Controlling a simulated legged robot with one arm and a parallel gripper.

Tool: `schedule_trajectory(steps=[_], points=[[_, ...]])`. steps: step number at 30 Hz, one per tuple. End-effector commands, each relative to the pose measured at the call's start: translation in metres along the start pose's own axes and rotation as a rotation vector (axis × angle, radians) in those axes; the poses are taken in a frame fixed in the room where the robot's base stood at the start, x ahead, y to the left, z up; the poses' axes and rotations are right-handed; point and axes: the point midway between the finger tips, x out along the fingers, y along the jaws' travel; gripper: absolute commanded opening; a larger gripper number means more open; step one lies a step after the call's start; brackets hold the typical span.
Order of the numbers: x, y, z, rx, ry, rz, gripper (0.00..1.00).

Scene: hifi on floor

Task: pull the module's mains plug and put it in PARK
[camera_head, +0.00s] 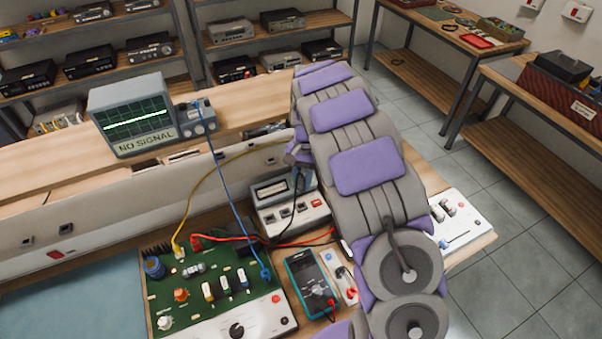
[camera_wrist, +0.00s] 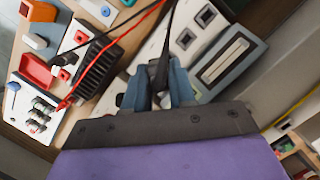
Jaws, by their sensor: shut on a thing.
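My gripper (camera_wrist: 158,88) is shut on a black plug (camera_wrist: 160,72) in the wrist view, with a black cable running up from it. In the head view my gripper (camera_head: 303,182) is mostly hidden behind my arm, at the right end of a pale socket unit (camera_head: 290,214) with a small display. In the wrist view the unit's display (camera_wrist: 224,61) is right of my gripper, and sockets (camera_wrist: 185,39) line its pale face. I cannot tell whether the plug is seated or clear of a socket. No PARK label is readable.
A green circuit board (camera_head: 210,285) with red, yellow and blue leads lies left of the socket unit. A teal multimeter (camera_head: 311,284) lies in front. A "NO SIGNAL" scope (camera_head: 135,114) stands on the ledge behind. A white switch panel (camera_head: 460,222) is right of my arm.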

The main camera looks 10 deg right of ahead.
Motion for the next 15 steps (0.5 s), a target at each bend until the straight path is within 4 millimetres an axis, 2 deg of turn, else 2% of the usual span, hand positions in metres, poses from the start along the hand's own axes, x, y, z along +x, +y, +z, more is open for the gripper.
schedule_trajectory(steps=[9, 15], points=[[0.035, -0.003, -0.020, 0.537, -0.005, -0.145, 0.00], [0.046, -0.003, -0.029, 0.759, -0.005, -0.204, 0.00]])
